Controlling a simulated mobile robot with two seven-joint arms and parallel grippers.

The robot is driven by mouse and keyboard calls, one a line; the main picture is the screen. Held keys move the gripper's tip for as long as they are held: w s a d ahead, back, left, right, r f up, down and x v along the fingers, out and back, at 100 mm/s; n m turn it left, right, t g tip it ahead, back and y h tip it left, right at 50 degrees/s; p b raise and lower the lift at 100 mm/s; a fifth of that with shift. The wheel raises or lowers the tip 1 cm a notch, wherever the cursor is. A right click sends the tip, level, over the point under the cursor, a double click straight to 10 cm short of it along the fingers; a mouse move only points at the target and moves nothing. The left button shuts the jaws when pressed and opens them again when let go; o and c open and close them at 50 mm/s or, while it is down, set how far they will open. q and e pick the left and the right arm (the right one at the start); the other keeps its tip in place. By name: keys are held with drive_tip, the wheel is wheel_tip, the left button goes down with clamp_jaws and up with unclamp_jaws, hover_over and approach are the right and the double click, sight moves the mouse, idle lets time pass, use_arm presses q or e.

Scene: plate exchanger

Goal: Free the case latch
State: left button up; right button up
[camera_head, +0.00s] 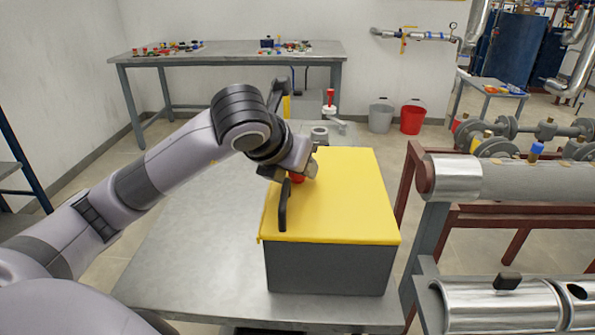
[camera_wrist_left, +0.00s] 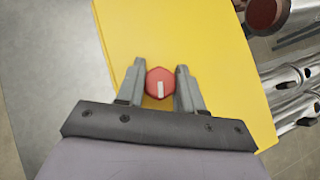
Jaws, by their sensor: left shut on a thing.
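The case (camera_head: 328,268) is a dark grey box with a yellow lid (camera_head: 345,190), standing on the grey metal table. The lid looks closed. The case latch is a red, roughly hexagonal knob (camera_wrist_left: 160,83) with a pale bar mark, on the yellow surface; the bar runs nearly up and down in the left wrist view. My left gripper (camera_wrist_left: 160,86) is shut on the knob, one finger on each side. In the head view the gripper (camera_head: 298,177) hides most of the red latch (camera_head: 297,180). My right gripper is not in view.
The bare tabletop (camera_head: 200,255) lies left of the case. A valve with a red handle (camera_head: 331,97) and a grey round fitting (camera_head: 320,134) stand behind it. A rack with a large metal cylinder (camera_head: 500,180) is close on the right.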

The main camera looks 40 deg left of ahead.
use_arm(q)
drive_tip(key=shift+w+n+y+b, duration=0.1)
drive_tip(key=shift+n+y+b, duration=0.2)
drive_tip(key=shift+n+y, duration=0.5)
drive_tip(key=shift+n, duration=0.4)
drive_tip(key=shift+g, duration=0.3)
drive_tip(key=o, duration=0.7)
drive_tip(key=shift+o, duration=0.2)
